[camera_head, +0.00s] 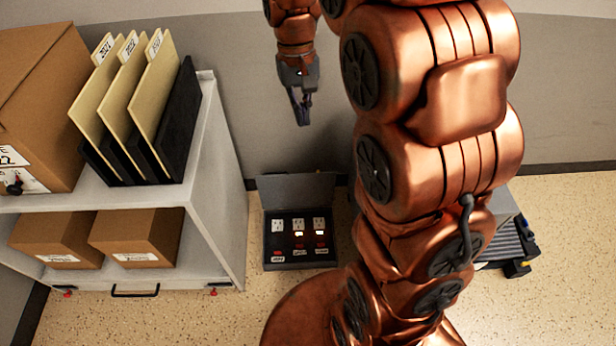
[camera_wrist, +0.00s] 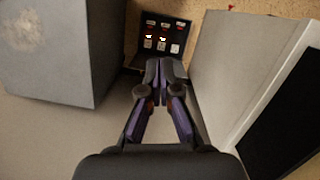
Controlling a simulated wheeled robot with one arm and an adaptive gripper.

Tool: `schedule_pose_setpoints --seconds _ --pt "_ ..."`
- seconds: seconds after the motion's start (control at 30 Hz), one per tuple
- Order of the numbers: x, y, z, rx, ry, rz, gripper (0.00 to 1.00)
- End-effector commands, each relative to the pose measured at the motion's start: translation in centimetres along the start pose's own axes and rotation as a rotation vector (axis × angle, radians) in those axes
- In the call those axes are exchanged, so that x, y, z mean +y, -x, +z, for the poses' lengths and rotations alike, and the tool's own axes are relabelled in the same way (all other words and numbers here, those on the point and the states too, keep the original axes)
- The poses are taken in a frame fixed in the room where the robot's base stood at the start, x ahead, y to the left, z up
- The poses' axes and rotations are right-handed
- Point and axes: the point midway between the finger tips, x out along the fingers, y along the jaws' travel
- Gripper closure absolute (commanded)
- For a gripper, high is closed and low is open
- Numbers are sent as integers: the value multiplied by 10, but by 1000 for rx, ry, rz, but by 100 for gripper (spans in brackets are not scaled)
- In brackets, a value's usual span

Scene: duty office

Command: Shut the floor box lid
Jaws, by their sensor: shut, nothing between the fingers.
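The floor box (camera_head: 299,243) stands on the floor against the wall, with outlets and lit red switches on its dark panel. Its grey lid (camera_head: 296,189) is open, raised upright at the back, wall side. The box panel also shows at the top of the wrist view (camera_wrist: 163,36); the lid there is mostly hidden behind the fingers. My gripper (camera_head: 302,116) is shut and empty, pointing down, above the box and apart from the lid in the head view. Its fingertips show in the wrist view (camera_wrist: 166,62).
A white shelf unit (camera_head: 226,175) stands close to the left of the box, with folders (camera_head: 130,95) and cardboard boxes (camera_head: 140,235). A grey object (camera_head: 505,240) stands at the right, partly behind my arm. Speckled floor is clear in front of the box.

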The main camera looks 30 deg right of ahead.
Motion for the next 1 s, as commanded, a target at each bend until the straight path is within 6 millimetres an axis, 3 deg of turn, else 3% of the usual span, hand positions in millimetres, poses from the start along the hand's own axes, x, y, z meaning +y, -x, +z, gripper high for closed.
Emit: schedule_pose_setpoints --seconds 0.03,0.4,0.67,1.0 --pt "2 -17 -19 0 -10 -1 100" --pt "18 -87 -128 -9 -70 -8 100" --pt "32 -151 -198 -15 -107 -16 100" --pt "52 -248 -277 -23 -154 -32 100"
